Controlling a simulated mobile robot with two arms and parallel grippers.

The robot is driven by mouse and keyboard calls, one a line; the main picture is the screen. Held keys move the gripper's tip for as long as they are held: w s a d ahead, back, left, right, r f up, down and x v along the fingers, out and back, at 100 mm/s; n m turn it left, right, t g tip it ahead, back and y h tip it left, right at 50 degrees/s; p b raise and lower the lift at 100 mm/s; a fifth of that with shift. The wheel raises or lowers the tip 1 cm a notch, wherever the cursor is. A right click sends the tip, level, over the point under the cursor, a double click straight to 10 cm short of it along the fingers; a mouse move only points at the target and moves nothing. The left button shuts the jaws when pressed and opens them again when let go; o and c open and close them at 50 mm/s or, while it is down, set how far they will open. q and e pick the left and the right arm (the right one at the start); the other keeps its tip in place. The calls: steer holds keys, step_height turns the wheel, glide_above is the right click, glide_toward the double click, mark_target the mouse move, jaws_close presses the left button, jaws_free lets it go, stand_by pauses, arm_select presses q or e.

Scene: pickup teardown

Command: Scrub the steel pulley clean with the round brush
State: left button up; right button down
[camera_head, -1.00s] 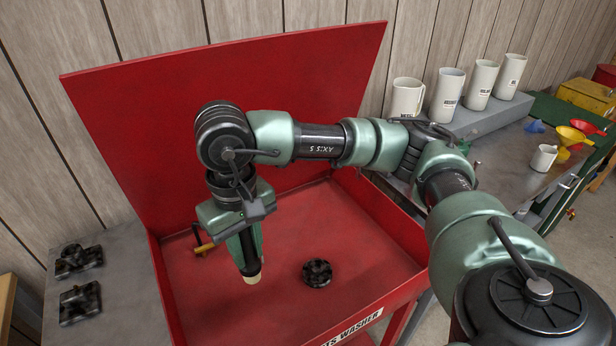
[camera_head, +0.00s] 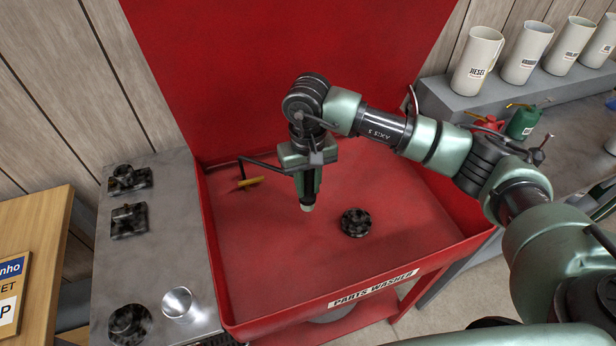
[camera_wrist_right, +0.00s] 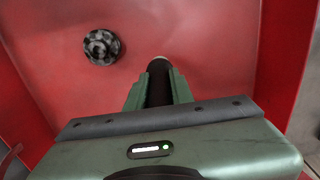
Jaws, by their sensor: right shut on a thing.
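The steel pulley (camera_head: 355,222), blotched with dark grime, lies on the floor of the red parts washer (camera_head: 260,290). It also shows at the upper left of the right wrist view (camera_wrist_right: 101,47). My right gripper (camera_head: 308,186) is shut on the round brush (camera_head: 308,206), a dark cylinder with a pale tip that points down. The brush is to the left of the pulley in the head view, apart from it. In the right wrist view the brush (camera_wrist_right: 160,80) sits between the green fingers. My left gripper is not in view.
A grey bench at left holds several grimy parts (camera_head: 129,220) and a metal cup (camera_head: 178,304). White labelled containers (camera_head: 476,60) stand on a shelf at right. The washer floor around the pulley is clear.

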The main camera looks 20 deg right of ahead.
mark_target(308, 209)
step_height(308, 209, down, 5)
steer(key=shift+f+b, duration=0.15)
steer(key=shift+b, duration=0.8)
step_height(308, 209, down, 3)
steer(key=b, duration=0.3)
steer(key=shift+f+b, duration=0.5)
steer(key=shift+b, duration=0.2)
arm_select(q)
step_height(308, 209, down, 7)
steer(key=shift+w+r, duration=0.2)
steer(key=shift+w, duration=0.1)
arm_select(e)
steer(key=shift+r+p, duration=1.8)
steer(key=shift+r, duration=3.25)
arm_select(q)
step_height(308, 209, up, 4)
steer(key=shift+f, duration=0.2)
